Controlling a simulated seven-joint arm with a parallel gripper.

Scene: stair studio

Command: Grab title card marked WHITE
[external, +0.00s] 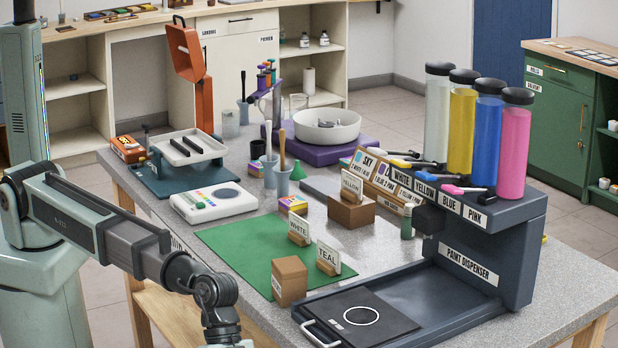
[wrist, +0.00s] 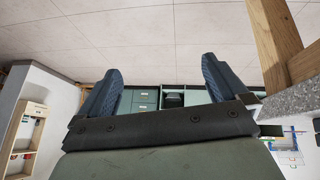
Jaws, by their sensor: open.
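The title card marked WHITE (external: 299,226) stands upright in a small wooden holder on the green mat (external: 232,240) in the external view. A card marked TEAL (external: 328,257) stands in a similar holder in front of it and to its right. A card marked YELLOW (external: 352,186) stands on a brown block behind. My gripper (wrist: 158,72) is open and empty in the wrist view, with its two dark blue fingers spread wide. In the external view my arm hangs at the near left of the table, and its gripper end is cut off by the bottom edge. No card shows in the wrist view.
A brown box (external: 289,280) stands on the mat's near edge, close to the WHITE and TEAL cards. The dark paint dispenser (external: 470,262) with its tray is at right. A white device (external: 213,202) lies behind the mat. The mat's left part is clear.

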